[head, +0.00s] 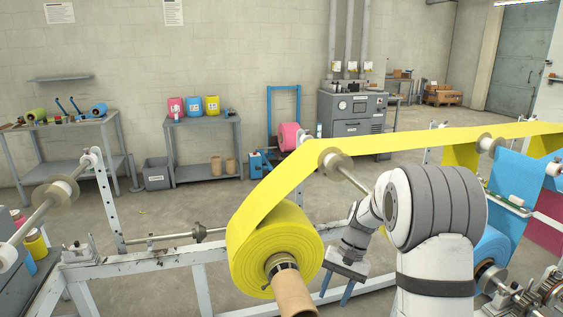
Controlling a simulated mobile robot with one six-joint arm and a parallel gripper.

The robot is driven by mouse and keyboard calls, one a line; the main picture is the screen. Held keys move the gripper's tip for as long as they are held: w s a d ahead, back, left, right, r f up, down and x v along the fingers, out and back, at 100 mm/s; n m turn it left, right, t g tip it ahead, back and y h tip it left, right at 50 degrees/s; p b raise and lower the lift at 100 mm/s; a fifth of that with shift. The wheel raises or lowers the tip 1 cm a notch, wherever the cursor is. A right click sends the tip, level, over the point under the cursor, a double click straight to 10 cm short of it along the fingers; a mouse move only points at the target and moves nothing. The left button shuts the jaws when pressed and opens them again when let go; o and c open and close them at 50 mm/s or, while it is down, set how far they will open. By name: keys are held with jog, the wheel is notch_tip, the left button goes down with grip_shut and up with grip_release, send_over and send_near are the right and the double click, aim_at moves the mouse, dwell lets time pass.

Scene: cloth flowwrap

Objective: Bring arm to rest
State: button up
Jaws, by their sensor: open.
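My gripper (345,284) shows in the head view, low and right of the middle, at the end of my white and grey arm. Its two bluish fingers point down and stand apart, with nothing seen between them. It is just right of a large yellow roll (262,246), with no clear contact. A yellow web (400,143) runs up from this roll, over a roller and away to the right. My upper arm covers part of the frame and floor behind it.
A white metal frame (150,263) with rollers spans the front. A brown cardboard core (296,295) juts from the yellow roll toward me. Blue material (513,190) and gears (545,292) are at the right. A grey cabinet (352,118) and tables stand at the back wall, beyond open floor.

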jog(key=s+r+n+t+h, duration=0.1)
jog(key=s+r+t, duration=0.1)
jog(key=s, duration=0.5)
jog(key=s+d+r+n+t+h, duration=0.1)
jog(key=s+r+t, duration=0.1)
jog(key=s+r, duration=0.3)
jog(key=s+r+n+t+h, duration=0.1)
jog(key=s+r, duration=0.3)
jog(key=s, duration=0.6)
jog(key=shift+s+d+n+t+h, duration=0.15)
jog(key=shift+s+n+t+h, duration=0.15)
jog(key=shift+t+h, duration=0.1)
jog(key=shift+r, duration=0.1)
jog(key=shift+c, duration=0.5)
